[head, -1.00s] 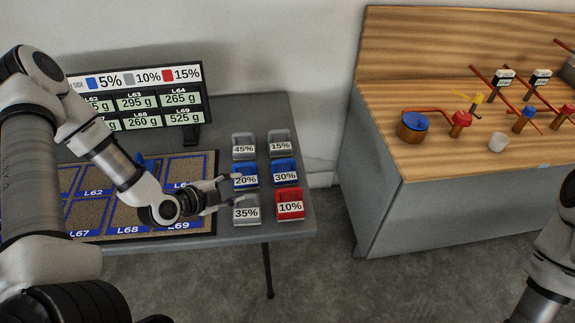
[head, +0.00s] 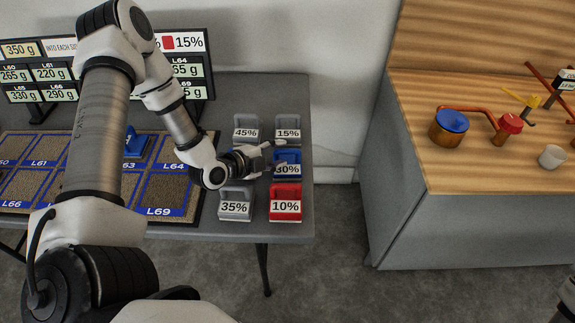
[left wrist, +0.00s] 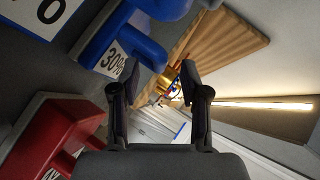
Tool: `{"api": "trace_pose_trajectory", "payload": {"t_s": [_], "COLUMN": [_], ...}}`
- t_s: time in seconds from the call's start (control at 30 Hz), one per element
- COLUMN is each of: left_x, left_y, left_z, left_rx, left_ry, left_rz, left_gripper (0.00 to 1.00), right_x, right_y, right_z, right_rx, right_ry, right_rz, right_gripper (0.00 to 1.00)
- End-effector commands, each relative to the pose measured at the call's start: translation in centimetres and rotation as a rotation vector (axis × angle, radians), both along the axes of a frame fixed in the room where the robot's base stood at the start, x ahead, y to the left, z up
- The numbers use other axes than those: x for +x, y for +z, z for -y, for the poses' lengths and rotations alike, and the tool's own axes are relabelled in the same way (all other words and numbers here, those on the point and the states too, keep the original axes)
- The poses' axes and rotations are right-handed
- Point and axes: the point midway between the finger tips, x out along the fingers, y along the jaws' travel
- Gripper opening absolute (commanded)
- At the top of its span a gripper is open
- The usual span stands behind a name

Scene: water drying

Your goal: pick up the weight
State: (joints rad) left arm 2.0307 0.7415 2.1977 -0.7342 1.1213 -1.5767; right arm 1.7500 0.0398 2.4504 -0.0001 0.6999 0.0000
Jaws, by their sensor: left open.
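Several labelled weights stand on the grey table. The blue 30% weight (head: 288,171) is beside my left gripper (head: 277,156), which is open and empty with fingers partly across it. In the left wrist view the blue weight (left wrist: 142,44) is close, left of and above the open fingers (left wrist: 160,70). The red 10% weight (head: 286,205) stands in front of it and also shows in the left wrist view (left wrist: 40,140). Grey weights are 45% (head: 246,131), 15% (head: 288,131) and 35% (head: 236,207). The 20% weight's spot is hidden behind my gripper.
A mat with labelled squares (head: 170,191) lies to the left, with a blue object (head: 137,144) on it. A display board (head: 190,67) stands behind. A wooden-topped bench (head: 440,174) with pots and valves is on the right, across a floor gap.

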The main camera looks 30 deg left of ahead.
Motion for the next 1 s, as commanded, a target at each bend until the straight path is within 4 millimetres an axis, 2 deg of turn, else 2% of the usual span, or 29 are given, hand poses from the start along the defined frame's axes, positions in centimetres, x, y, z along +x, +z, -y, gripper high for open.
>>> {"api": "trace_pose_trajectory", "payload": {"t_s": [0.13, 0.33, 0.37, 0.4, 0.47, 0.5, 0.87, 1.0], "left_x": [1.7, 1.9, 1.9, 1.9, 1.9, 1.9, 1.8, 1.9], "left_y": [-0.9, -0.8, -0.8, -0.8, -0.8, -0.8, -0.7, 0.4], "left_z": [0.5, 0.5, 0.5, 0.5, 0.5, 0.5, 0.5, 0.5], "left_rx": [0.002, -0.001, -0.002, -0.002, -0.001, -0.001, -0.001, -0.001], "left_ry": [-0.003, 0.002, 0.001, 0.001, 0.000, 0.000, 0.000, 0.001], "left_rz": [-0.001, -0.001, -0.001, -0.001, 0.000, 0.000, -0.001, 0.002], "left_gripper": [0.46, 0.46, 0.42, 0.28, 0.07, 0.00, 0.00, 0.00], "right_x": [0.0, 0.0, 0.0, 0.0, 0.0, 0.0, 0.0, 0.0], "right_y": [-0.4, -0.3, -0.3, -0.3, -0.3, -0.3, -0.3, 0.0], "right_z": [0.0, 0.0, 0.0, 0.0, 0.0, 0.0, 0.0, 0.0], "right_rx": [0.000, 0.000, 0.000, 0.000, 0.000, 0.000, 0.000, 0.000], "right_ry": [0.000, 0.000, 0.000, 0.000, 0.000, 0.000, 0.000, 0.000], "right_rz": [0.001, 0.001, 0.001, 0.001, 0.001, 0.001, 0.001, 0.001], "right_gripper": [0.40, 0.40, 0.40, 0.40, 0.40, 0.40, 0.40, 0.40]}}
